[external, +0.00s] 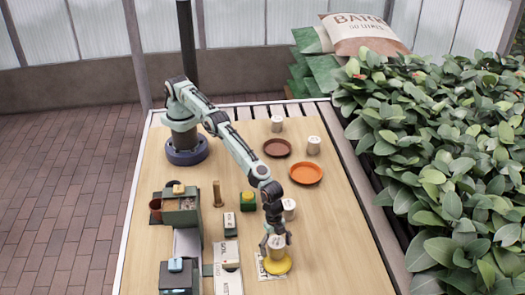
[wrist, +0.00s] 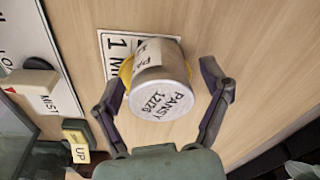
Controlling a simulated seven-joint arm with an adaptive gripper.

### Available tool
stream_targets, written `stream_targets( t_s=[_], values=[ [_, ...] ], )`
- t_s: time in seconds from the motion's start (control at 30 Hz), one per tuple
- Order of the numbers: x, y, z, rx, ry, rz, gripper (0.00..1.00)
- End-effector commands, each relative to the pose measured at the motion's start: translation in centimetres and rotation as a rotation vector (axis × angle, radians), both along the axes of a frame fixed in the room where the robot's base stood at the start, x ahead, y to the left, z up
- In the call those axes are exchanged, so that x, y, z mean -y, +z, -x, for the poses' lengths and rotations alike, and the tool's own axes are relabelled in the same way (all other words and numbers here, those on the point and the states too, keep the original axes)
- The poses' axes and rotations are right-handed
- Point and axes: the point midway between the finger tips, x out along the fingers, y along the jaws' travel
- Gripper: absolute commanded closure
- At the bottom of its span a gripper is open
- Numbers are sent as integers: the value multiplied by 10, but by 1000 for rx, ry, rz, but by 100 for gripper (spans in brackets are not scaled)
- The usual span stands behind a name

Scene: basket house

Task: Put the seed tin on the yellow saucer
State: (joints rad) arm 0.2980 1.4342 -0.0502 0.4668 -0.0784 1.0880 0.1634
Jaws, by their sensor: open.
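A pale metal tin (external: 277,246) stands on the yellow saucer (external: 277,266) near the front of the table. My gripper (external: 275,238) is open around the tin. In the wrist view its fingers (wrist: 162,78) are spread, one on each side, with gaps to the tin. Most of the saucer is hidden under the tin in the wrist view.
Another tin (external: 289,207) stands just behind my gripper. Two tins (external: 277,124) (external: 314,146), a brown saucer (external: 277,148) and an orange saucer (external: 306,174) are farther back. Labelled blocks and a dark stand (external: 180,212) are at left. The right front tabletop is clear.

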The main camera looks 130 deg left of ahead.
Motion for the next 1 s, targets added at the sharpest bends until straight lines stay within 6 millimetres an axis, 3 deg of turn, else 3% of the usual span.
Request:
stream_targets(
  t_s=[0.27,0.7,1.0],
  values=[
    [-1,18,1,1,0,0,23],
    [-6,108,14,2,0,1,23],
    [-9,125,18,-1,3,-1,23]
  ],
)
